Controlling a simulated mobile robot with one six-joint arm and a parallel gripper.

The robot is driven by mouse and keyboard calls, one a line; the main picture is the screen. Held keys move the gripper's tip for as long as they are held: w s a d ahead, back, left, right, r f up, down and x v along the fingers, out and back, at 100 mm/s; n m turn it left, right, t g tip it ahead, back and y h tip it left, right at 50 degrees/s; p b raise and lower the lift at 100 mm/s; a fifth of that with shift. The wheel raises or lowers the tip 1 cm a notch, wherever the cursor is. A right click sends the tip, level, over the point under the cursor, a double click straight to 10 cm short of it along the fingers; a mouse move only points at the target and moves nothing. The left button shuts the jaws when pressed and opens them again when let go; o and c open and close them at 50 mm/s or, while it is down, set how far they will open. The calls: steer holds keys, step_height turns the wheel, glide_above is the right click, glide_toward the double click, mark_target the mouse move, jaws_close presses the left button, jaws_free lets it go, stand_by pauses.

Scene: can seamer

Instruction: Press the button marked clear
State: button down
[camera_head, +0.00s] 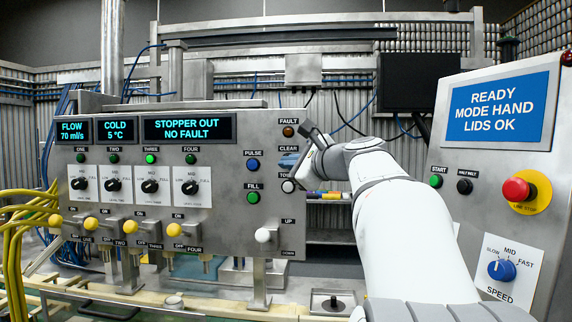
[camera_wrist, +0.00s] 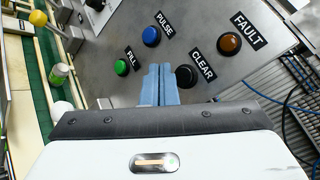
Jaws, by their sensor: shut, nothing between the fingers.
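The clear button (camera_wrist: 186,76) is a black round push button beside the CLEAR label (camera_wrist: 202,65) in the wrist view. In the head view the CLEAR label (camera_head: 288,148) shows, with the button below it hidden by my gripper. My gripper (camera_wrist: 158,84) has its blue fingers shut together with nothing between them. In the wrist view the fingertips lie just left of the clear button, on the side toward the green FILL button. In the head view my gripper (camera_head: 290,161) is at the panel's right edge. I cannot tell whether the fingertips touch the panel.
The amber FAULT light (camera_wrist: 229,43), blue PULSE button (camera_wrist: 151,36) and green FILL button (camera_wrist: 121,67) sit close around. A white TOTE button (camera_head: 288,186) is just below my gripper. A second panel (camera_head: 490,185) with a red line stop stands to the right.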

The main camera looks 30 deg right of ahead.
steer(key=shift+s+a, duration=0.35)
steer(key=shift+s, duration=0.2)
steer(key=shift+s+a, duration=0.35)
steer(key=shift+s, duration=0.2)
steer(key=s+a+f+n+g, duration=0.3)
steer(key=a+f+n, duration=0.15)
steer(key=f, duration=0.45)
steer(key=s+a+f+n+g, duration=0.3)
steer(key=a+f+n, duration=0.15)
steer(key=f, duration=0.35)
steer(key=s+a+f+n+g, duration=0.3)
steer(key=a+f, duration=0.3)
steer(key=f, duration=0.3)
steer(key=s+a+f+n+g+h, duration=0.1)
steer(key=s+f+n+g+h, duration=0.2)
steer(key=s+f+n, duration=0.8)
steer(key=s+f+g, duration=0.1)
steer(key=s+f, duration=0.3)
steer(key=f, duration=0.2)
steer(key=shift+a+n+g+h, duration=0.15)
steer(key=shift+n+g+h, duration=0.15)
steer(key=shift+n+g, duration=0.1)
steer(key=shift+w, duration=0.1)
